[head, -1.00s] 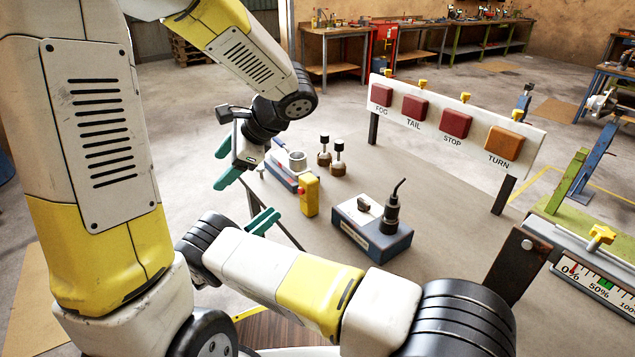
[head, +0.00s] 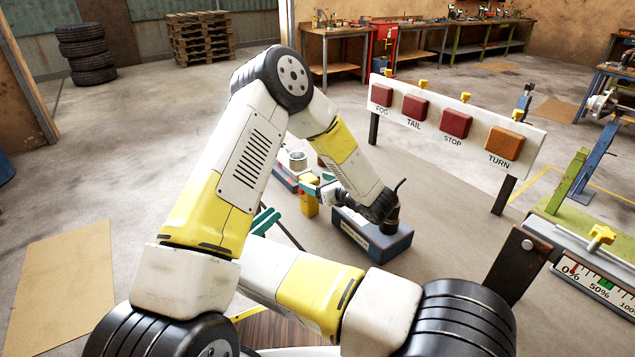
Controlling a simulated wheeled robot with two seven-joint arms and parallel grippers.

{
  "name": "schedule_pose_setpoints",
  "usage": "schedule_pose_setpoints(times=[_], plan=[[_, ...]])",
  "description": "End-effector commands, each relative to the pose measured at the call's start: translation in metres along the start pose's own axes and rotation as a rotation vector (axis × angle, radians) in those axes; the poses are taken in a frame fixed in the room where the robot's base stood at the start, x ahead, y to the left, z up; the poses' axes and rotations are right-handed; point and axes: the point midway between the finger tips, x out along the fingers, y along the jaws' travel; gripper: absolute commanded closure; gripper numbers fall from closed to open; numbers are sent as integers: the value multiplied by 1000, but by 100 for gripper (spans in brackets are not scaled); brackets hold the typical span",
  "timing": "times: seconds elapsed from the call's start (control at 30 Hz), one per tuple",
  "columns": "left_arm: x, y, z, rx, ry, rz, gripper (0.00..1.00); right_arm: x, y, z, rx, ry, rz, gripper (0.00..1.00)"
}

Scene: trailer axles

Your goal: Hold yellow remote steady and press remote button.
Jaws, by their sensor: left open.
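The yellow remote (head: 308,204) stands upright on the grey table, beside a blue and white device. Its button cannot be made out. My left gripper (head: 317,185) is open at the top of the remote, its green fingers close to it; I cannot tell whether they touch. My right gripper (head: 265,220) is lower and to the left of the remote, apart from it. Only its green fingers show, partly hidden behind my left arm, so its opening is unclear.
A blue box (head: 378,240) with a black plug stands right of the remote, partly behind my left arm. A lamp board (head: 455,120) labelled FOG, TAIL, STOP and TURN stands behind. A gauge (head: 600,283) is at the right edge. The table between box and board is clear.

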Motion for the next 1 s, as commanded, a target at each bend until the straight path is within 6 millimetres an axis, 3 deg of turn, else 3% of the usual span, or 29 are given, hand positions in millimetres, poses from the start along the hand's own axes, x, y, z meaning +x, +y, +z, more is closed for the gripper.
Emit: schedule_pose_setpoints(times=[0.5,0.87,0.9,1.0], plan=[[69,1,-1,-1,1,2,34,0,0,0,0,0,0,64],[75,0,0,0,1,1,34,0,0,0,0,0,0,64],[75,0,0,0,1,1,36,0,0,0,0,0,0,64],[75,0,0,0,1,1,55,0,0,0,0,0,0,64]])
